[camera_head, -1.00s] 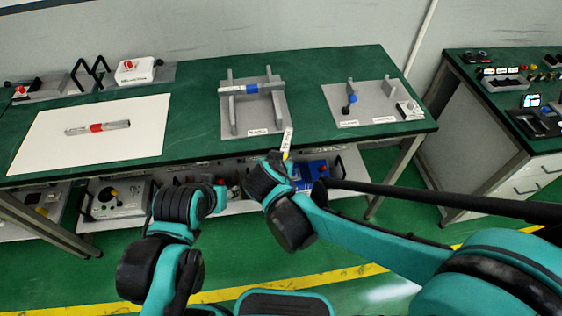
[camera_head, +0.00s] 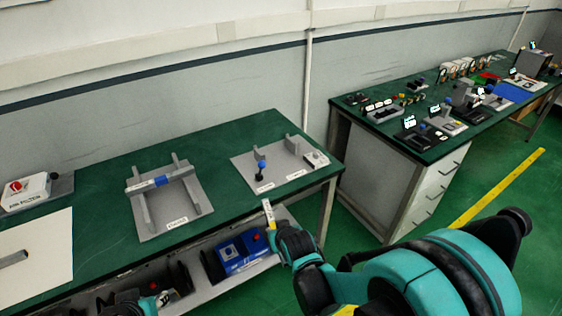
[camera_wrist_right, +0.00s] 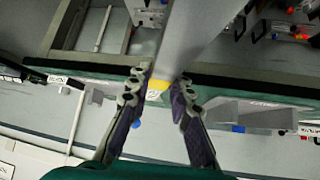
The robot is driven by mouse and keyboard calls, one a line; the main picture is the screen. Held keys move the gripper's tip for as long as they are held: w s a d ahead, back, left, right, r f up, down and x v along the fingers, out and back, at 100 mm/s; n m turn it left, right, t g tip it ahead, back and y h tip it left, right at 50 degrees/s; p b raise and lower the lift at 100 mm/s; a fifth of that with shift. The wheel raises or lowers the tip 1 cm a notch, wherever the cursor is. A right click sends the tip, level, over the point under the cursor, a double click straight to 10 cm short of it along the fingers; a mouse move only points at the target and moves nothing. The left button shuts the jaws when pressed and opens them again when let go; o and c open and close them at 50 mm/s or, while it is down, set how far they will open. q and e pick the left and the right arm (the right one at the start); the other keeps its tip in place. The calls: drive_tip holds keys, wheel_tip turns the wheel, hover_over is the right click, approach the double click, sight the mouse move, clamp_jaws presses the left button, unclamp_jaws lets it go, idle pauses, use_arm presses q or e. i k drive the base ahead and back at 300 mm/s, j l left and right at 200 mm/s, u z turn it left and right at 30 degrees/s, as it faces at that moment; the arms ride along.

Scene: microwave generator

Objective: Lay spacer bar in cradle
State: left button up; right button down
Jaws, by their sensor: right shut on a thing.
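My right gripper (camera_head: 272,228) is shut on a grey bar with a yellow band (camera_head: 268,212), in front of the bench's front edge. In the right wrist view the bar (camera_wrist_right: 190,40) runs up and away from between the fingers (camera_wrist_right: 162,80). The cradle (camera_head: 145,216) is a grey plate with two rails on the green bench, left of my right gripper. A grey bar with a blue band (camera_head: 160,181) lies across its rails. Another grey bar (camera_head: 12,258) lies on the white sheet at the left edge, cut off. My left gripper (camera_head: 160,299) is low at the left; its fingers are unclear.
Right of the cradle, a grey plate (camera_head: 285,178) carries a blue-knobbed post and blocks. Blue boxes (camera_head: 240,252) stand on the shelf under the bench (camera_head: 225,140). A second bench (camera_head: 345,120) with several devices stands at the right, beyond a floor gap.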

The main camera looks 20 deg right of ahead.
sight(262, 164)
drive_tip(key=i+l+z, duration=0.1)
drive_tip(key=l+z, duration=0.25)
drive_tip(key=i+l+z, duration=0.15)
drive_tip(key=l+z, duration=0.2)
drive_tip(key=i+l+z, duration=0.15)
drive_tip(key=l+z, duration=0.2)
drive_tip(key=i+l, duration=0.35)
drive_tip(key=l, duration=0.1)
